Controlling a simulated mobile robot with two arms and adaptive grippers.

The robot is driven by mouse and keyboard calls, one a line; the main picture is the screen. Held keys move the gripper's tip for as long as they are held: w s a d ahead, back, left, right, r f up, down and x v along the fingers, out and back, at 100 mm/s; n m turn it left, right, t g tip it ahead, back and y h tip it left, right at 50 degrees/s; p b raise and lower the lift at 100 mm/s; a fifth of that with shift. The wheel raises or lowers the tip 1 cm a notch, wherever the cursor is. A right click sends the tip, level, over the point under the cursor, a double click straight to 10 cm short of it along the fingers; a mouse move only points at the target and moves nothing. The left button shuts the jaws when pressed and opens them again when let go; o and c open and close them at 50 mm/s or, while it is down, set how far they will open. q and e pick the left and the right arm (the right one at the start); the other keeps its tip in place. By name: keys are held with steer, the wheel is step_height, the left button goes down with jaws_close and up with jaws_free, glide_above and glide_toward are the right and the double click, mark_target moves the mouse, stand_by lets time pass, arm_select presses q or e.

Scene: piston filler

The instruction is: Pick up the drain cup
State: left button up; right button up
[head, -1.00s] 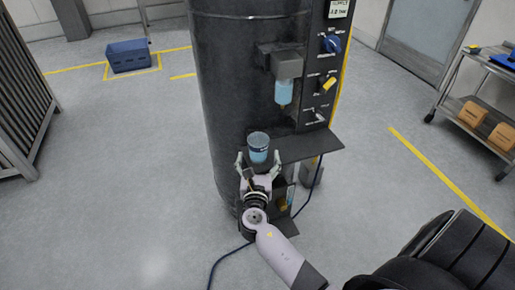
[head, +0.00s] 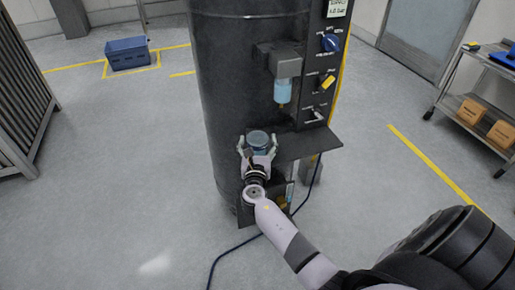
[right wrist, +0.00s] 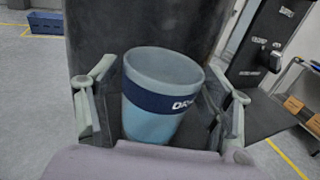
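The drain cup (head: 258,138) is a light blue tapered cup with a dark blue band. It appears upright at the left end of the dark shelf (head: 310,142) on the filler. In the right wrist view the cup (right wrist: 160,95) shows close up, with part of its band lettering visible. My right gripper (head: 257,147) is open, with one finger on each side of the cup. In the right wrist view the gripper (right wrist: 163,108) seems to leave small gaps beside the cup. The cup's base is hidden by the gripper. My left gripper is out of view.
The black cylindrical filler (head: 240,75) stands behind the cup. A nozzle with a light blue tube (head: 283,90) hangs above the shelf, beside a panel of knobs (head: 329,60). A cable (head: 228,250) lies on the floor. A trolley (head: 480,115) stands at right.

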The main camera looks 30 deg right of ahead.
steer(key=c, duration=1.1)
steer(key=shift+o, duration=0.2)
